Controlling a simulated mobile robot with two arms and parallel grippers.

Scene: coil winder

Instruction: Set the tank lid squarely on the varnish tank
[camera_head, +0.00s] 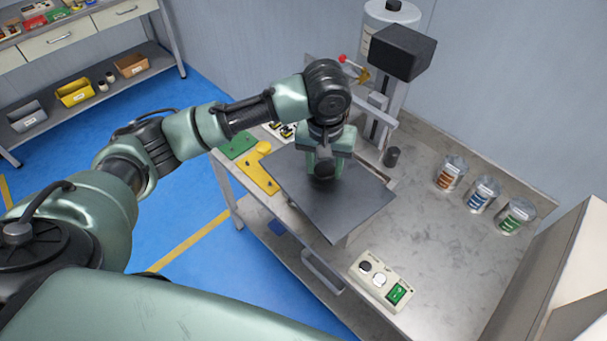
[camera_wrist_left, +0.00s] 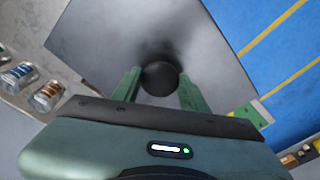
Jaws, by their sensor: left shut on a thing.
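The tank lid (camera_head: 345,207) is a flat dark grey square plate with a round black knob. My left gripper (camera_head: 324,172) is above the middle of the lid, shut on its knob. In the left wrist view the knob (camera_wrist_left: 160,79) sits between the two green fingers, and the lid (camera_wrist_left: 107,40) spreads out beyond them. The lid looks roughly level over the bench's front edge. The varnish tank is mostly hidden under the lid; a grey part shows below its near corner, and I cannot tell whether the lid touches it. My right gripper is out of view.
A control box (camera_head: 380,281) with buttons stands at the bench front. Several labelled cans (camera_head: 481,194) line the back right. A machine column with a dark head (camera_head: 403,52) rises behind the lid. A yellow plate (camera_head: 259,172) lies left. The bench between the lid and cans is clear.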

